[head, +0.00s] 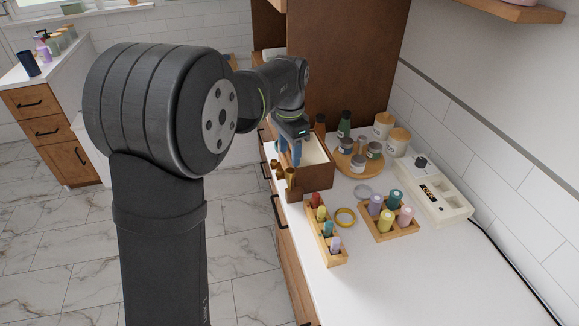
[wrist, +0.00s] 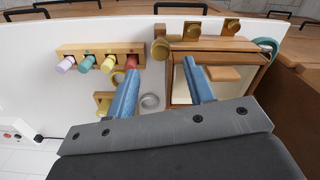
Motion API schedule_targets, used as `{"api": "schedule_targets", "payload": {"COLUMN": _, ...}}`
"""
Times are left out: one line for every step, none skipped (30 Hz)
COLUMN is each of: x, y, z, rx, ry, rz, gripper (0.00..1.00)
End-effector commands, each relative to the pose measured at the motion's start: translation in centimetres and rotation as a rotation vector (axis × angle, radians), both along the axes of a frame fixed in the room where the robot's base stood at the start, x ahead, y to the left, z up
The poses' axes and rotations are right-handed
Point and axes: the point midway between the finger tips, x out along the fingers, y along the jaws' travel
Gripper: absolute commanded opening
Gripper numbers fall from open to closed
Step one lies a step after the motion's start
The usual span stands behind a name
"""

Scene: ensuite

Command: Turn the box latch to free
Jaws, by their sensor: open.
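The brown wooden box (head: 316,178) stands near the counter's left edge in the head view. It also shows in the wrist view (wrist: 230,45), with its pale inside visible. Several brass fittings sit along its front side: a round one (wrist: 160,48) at the corner and square-based ones (wrist: 192,30) farther along. They also show in the head view (head: 290,178). Which one is the latch, and how it is turned, I cannot tell. My gripper (wrist: 161,66) is open and empty, its blue fingers above the box's near-corner area, apart from the brass fittings.
A wooden rack (head: 332,250) of coloured bottles and a second bottle tray (head: 390,230) stand in front of the box. A yellow ring (head: 345,217) lies between them. A round tray (head: 358,168) with jars is behind right. A tall brown panel (head: 345,70) rises behind.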

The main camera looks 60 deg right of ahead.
Motion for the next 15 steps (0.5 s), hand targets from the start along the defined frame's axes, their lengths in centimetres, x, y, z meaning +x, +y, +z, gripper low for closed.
{"api": "schedule_targets", "payload": {"x": 0.0, "y": 0.0, "z": -1.2, "rx": 0.004, "ry": 0.001, "rz": 0.000, "gripper": 0.48}}
{"api": "schedule_targets", "payload": {"x": 0.0, "y": 0.0, "z": -1.8, "rx": 0.003, "ry": 0.002, "rz": 0.000, "gripper": 0.48}}
{"api": "schedule_targets", "payload": {"x": 0.0, "y": 0.1, "z": -2.5, "rx": 0.004, "ry": 0.001, "rz": 0.000, "gripper": 0.48}}
{"api": "schedule_targets", "payload": {"x": 0.0, "y": 0.0, "z": -3.0, "rx": 0.003, "ry": 0.001, "rz": 0.000, "gripper": 0.48}}
{"api": "schedule_targets", "payload": {"x": 0.0, "y": 0.1, "z": -3.4, "rx": 0.003, "ry": 0.001, "rz": 0.000, "gripper": 0.48}}
{"api": "schedule_targets", "payload": {"x": 0.0, "y": 0.0, "z": -4.0, "rx": 0.002, "ry": 0.001, "rz": 0.000, "gripper": 0.48}}
{"api": "schedule_targets", "payload": {"x": 0.0, "y": 0.0, "z": -4.4, "rx": 0.001, "ry": 0.000, "rz": 0.000, "gripper": 0.48}}
{"api": "schedule_targets", "payload": {"x": 0.0, "y": 0.0, "z": -4.7, "rx": 0.002, "ry": 0.001, "rz": 0.000, "gripper": 0.48}}
{"api": "schedule_targets", "payload": {"x": 0.0, "y": 0.0, "z": -5.1, "rx": 0.002, "ry": 0.001, "rz": 0.000, "gripper": 0.48}}
{"api": "schedule_targets", "payload": {"x": 0.0, "y": 0.0, "z": -5.3, "rx": 0.001, "ry": 0.000, "rz": 0.000, "gripper": 0.48}}
{"api": "schedule_targets", "payload": {"x": 0.0, "y": 0.0, "z": -5.5, "rx": 0.000, "ry": 0.000, "rz": 0.000, "gripper": 0.48}}
{"api": "schedule_targets", "payload": {"x": 0.0, "y": 0.0, "z": -5.7, "rx": 0.000, "ry": 0.000, "rz": 0.000, "gripper": 0.48}}
{"api": "schedule_targets", "payload": {"x": 0.0, "y": 0.0, "z": -5.8, "rx": 0.000, "ry": 0.000, "rz": 0.000, "gripper": 0.48}}
{"api": "schedule_targets", "payload": {"x": 0.0, "y": 0.0, "z": -5.9, "rx": 0.000, "ry": 0.000, "rz": 0.000, "gripper": 0.48}}
{"api": "schedule_targets", "payload": {"x": 0.0, "y": 0.0, "z": -5.9, "rx": 0.000, "ry": 0.000, "rz": 0.000, "gripper": 0.48}}
